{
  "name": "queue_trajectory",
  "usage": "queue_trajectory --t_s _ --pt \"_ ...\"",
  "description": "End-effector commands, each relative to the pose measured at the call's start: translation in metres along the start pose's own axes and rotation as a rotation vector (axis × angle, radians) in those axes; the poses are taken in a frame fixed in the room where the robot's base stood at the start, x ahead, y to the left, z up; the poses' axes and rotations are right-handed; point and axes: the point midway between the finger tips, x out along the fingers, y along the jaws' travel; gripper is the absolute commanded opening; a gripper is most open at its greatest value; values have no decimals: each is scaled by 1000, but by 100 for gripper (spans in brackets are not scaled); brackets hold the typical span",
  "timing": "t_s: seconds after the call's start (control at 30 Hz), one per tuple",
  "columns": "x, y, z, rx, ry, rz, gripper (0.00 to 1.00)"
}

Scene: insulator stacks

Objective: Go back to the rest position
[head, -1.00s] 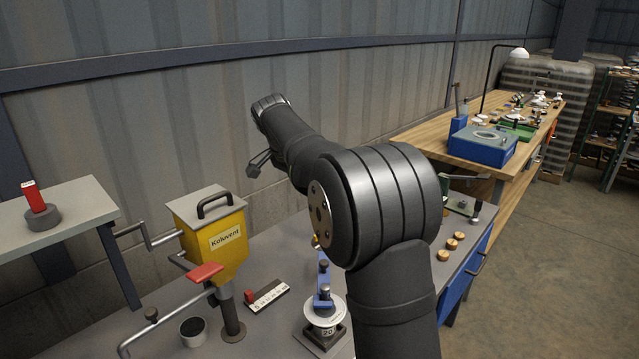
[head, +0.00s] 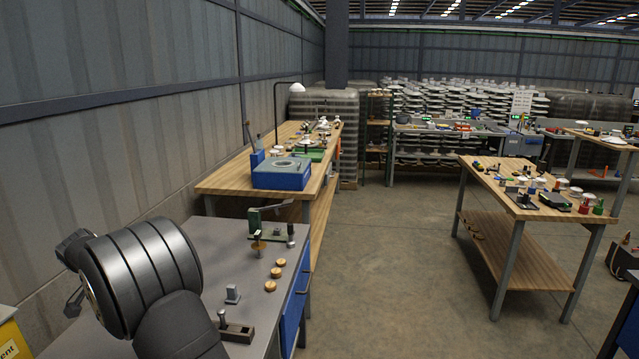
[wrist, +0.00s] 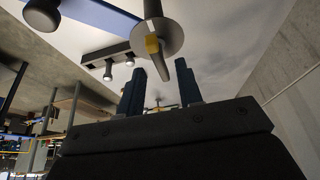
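In the wrist view my gripper (wrist: 161,66) has its two dark fingers standing apart, with no object visibly held between them. In the head view my arm fills the lower left, above the grey bench (head: 206,240) near the wall. The fingers cannot be made out there.
A green fixture (head: 268,232), several brass-coloured knobs (head: 277,272) and a small grey block (head: 233,293) stand on the bench. A wooden bench with a blue machine (head: 282,174) is behind. Open floor (head: 400,260) lies to the right.

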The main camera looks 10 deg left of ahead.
Motion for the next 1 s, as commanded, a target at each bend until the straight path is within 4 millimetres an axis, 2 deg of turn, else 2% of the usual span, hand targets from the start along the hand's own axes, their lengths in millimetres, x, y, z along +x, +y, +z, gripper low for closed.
queue_trajectory --t_s 0.2,0.63,0.77,1.0 --pt "14 0 0 0 0 1 33" --pt "11 0 0 -1 0 -1 33" --pt "-2 -1 0 1 1 -3 33" --pt "-47 -1 0 0 1 -4 33"
